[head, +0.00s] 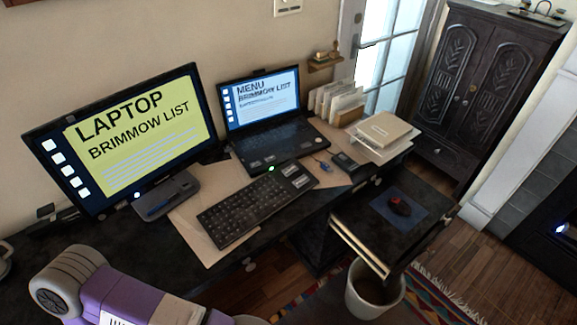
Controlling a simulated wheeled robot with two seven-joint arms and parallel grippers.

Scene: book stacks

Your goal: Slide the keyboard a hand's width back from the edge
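The black keyboard (243,210) lies flat and at an angle on the dark desk (300,222). Most of it rests over a tan sheet (190,232) spread on the desktop. Its near long side is close to the desk's front edge, and its right end has pale labels. Neither gripper shows in the head view. A purple and grey part of my arm is at the bottom left, apart from the keyboard.
Behind the keyboard stand a monitor (150,125) on a grey base and an open laptop (268,115). Papers (385,133) and upright envelopes (335,103) are at the desk's right. A lower pull-out surface holds a mouse (400,206); a bin (372,291) stands below.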

